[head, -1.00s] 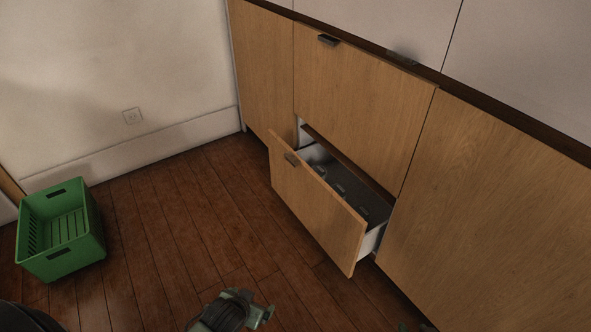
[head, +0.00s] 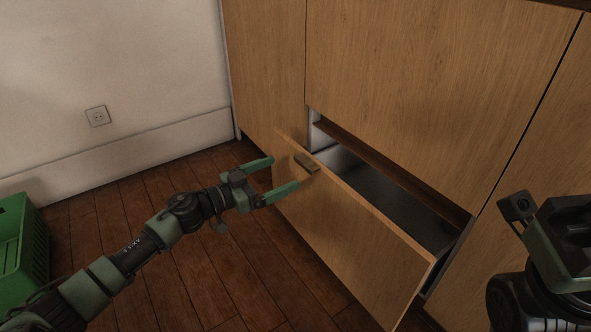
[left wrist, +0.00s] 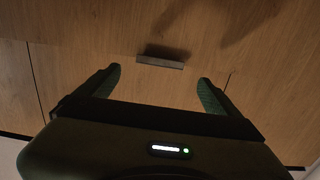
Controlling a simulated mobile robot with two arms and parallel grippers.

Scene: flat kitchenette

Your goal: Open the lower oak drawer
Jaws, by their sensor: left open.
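The lower oak drawer (head: 345,230) is pulled partly out of the cabinet, with a gap showing its grey inside. Its small dark handle (head: 307,163) is near the top of the drawer front. My left gripper (head: 285,173) is open and empty in front of the handle, its two fingers pointing toward it. In the left wrist view the handle (left wrist: 160,62) lies just beyond the open fingertips (left wrist: 159,76), roughly centred between them, and no grip on it shows. Part of my right arm (head: 560,250) shows at the right edge; its jaw state is unclear.
A closed oak front (head: 430,80) is above the drawer, with another oak panel (head: 262,70) to its left. A green crate (head: 22,250) stands on the wooden floor at the left. A wall with a socket (head: 97,116) is behind. Floor left of the drawer is clear.

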